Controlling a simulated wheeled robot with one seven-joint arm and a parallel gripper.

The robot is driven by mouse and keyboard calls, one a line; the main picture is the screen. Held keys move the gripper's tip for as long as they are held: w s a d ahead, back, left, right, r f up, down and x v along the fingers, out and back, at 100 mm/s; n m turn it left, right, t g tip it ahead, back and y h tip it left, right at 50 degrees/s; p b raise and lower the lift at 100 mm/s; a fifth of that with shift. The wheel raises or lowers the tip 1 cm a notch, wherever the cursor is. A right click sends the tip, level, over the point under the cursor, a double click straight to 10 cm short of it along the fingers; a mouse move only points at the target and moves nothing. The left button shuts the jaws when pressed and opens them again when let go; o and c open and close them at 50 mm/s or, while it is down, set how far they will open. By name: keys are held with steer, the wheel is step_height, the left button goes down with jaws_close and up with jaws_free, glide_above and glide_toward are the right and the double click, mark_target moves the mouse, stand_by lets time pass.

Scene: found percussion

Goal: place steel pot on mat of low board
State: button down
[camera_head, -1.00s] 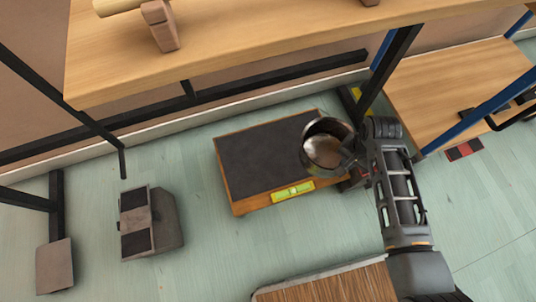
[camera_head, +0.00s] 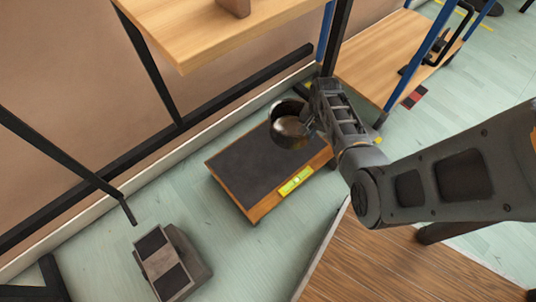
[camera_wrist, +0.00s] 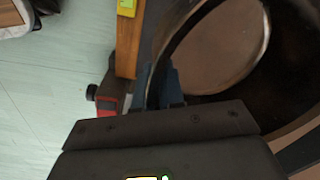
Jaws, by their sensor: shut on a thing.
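The steel pot (camera_head: 290,128) is held at its rim by my gripper (camera_head: 309,121), over the far right part of the low board. The low board (camera_head: 262,208) is a wooden platform on the floor with a dark grey mat (camera_head: 250,165) on top. A yellow-green label (camera_head: 296,181) is on its front edge. In the wrist view the pot (camera_wrist: 222,45) fills the upper right, with the fingers at its near wall. The gripper is shut on the pot. Whether the pot's base touches the mat is hidden.
A wooden shelf table (camera_head: 200,30) stands behind the board, its dark post close to the pot. Another low wooden shelf (camera_head: 375,55) is at the back right. A grey pedal-like block (camera_head: 170,264) lies at lower left. A brown wooden surface (camera_head: 390,260) is in front.

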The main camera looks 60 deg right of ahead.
steer(key=w+a+f+b, duration=0.1)
steer(key=a+f, duration=0.1)
steer(key=a, duration=0.1)
steer(key=w+a+f+b, duration=0.1)
steer(key=a+f, duration=0.1)
steer(key=a, duration=0.1)
steer(key=w+a+f+b, duration=0.1)
steer(key=a+f+b, duration=0.1)
steer(key=a+f, duration=0.1)
steer(key=shift+w+a+f, duration=0.1)
steer(key=shift+w+a, duration=0.15)
steer(key=shift+a, duration=0.25)
steer(key=shift+f+b, duration=1.15)
steer(key=shift+f, duration=0.8)
steer(key=shift+f, duration=0.15)
steer(key=c, duration=1.2)
jaws_free()
steer(key=shift+c, duration=0.2)
